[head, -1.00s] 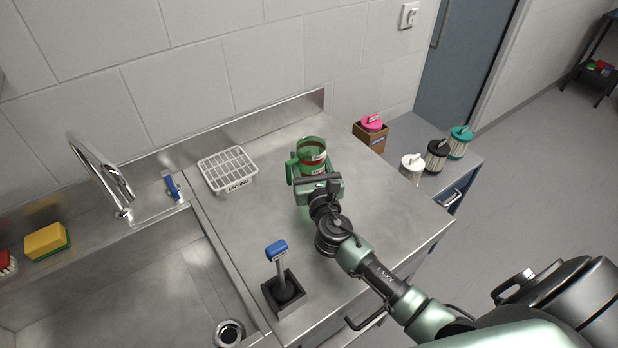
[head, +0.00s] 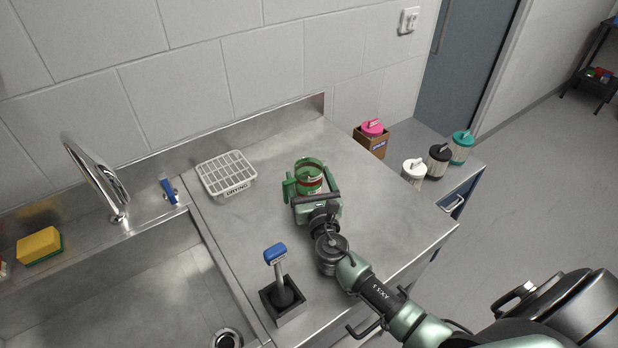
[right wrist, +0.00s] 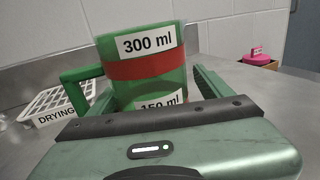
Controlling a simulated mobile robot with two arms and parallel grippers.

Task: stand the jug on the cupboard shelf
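The jug (head: 309,177) is green with a red band, and its handle points left. In the right wrist view the jug (right wrist: 150,68) shows labels "300 ml" and "150 ml" and looks upright. My right gripper (head: 311,186) has a finger on each side of the jug's body and appears shut on it. It is over the steel worktop (head: 375,215). The jug's base is hidden behind the gripper, so I cannot tell whether it touches the worktop. My left gripper is not in view. I see no cupboard shelf that I can identify.
A white drying rack (head: 226,175) lies left of the jug. A blue-topped brush stands in a dark holder (head: 285,300) nearer me. The sink is at left. White (head: 414,171), black (head: 438,160) and teal-lidded (head: 461,147) canisters and a brown box (head: 370,143) stand on the right.

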